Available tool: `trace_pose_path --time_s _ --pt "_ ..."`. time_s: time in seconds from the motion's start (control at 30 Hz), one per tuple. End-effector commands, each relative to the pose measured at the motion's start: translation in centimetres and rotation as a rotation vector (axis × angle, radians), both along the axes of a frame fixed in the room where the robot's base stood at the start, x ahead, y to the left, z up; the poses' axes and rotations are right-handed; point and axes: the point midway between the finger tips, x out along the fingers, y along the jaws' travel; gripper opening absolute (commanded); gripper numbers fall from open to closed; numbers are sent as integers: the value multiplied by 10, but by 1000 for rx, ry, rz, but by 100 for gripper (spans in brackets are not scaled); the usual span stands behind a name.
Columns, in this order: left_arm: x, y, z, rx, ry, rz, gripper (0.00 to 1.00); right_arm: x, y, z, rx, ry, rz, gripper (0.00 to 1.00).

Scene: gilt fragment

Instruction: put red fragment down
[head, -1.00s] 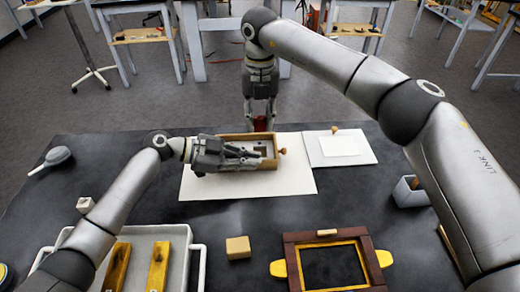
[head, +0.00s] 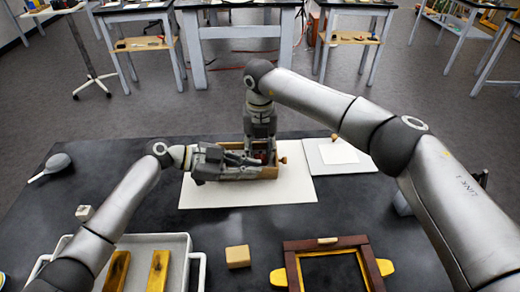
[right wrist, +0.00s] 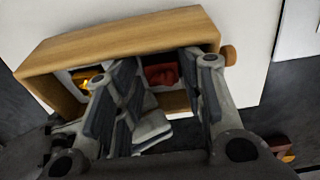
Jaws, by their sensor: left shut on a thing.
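The red fragment (right wrist: 160,75) lies inside the wooden box (right wrist: 130,38), between the fingertips of my right gripper (right wrist: 168,80). Gaps show beside it, and its lower side is hidden. In the head view my right gripper (head: 261,150) reaches down into the box (head: 268,173), fingers apart. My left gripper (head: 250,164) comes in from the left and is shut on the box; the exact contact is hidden. A yellow fragment (right wrist: 88,80) shows in the box's left part in the right wrist view.
The box stands on a white sheet (head: 225,197). A white board (head: 322,157) with a small knob lies to its right. In front are a white tray (head: 197,262) with yellow strips, a tan block (head: 237,256) and a dark red frame (head: 328,244).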

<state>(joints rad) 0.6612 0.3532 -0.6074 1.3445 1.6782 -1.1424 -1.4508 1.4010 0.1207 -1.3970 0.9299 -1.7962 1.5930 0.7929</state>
Motion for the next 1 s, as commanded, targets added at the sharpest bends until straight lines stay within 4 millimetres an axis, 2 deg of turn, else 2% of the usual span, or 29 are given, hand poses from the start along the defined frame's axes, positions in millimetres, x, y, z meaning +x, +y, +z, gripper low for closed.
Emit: trace_pose_path --time_s 0.23,0.37,0.8,1.0 --pt "0 0 -1 2 0 -2 0 1 -1 1 -1 -1 -2 39" --pt "0 0 -1 2 0 -2 0 2 -1 12 -1 -5 -2 39" --pt "0 0 -2 3 3 0 0 1 0 99 1 -6 0 39" --pt "0 1 -1 3 2 1 0 1 0 119 1 -3 0 39"
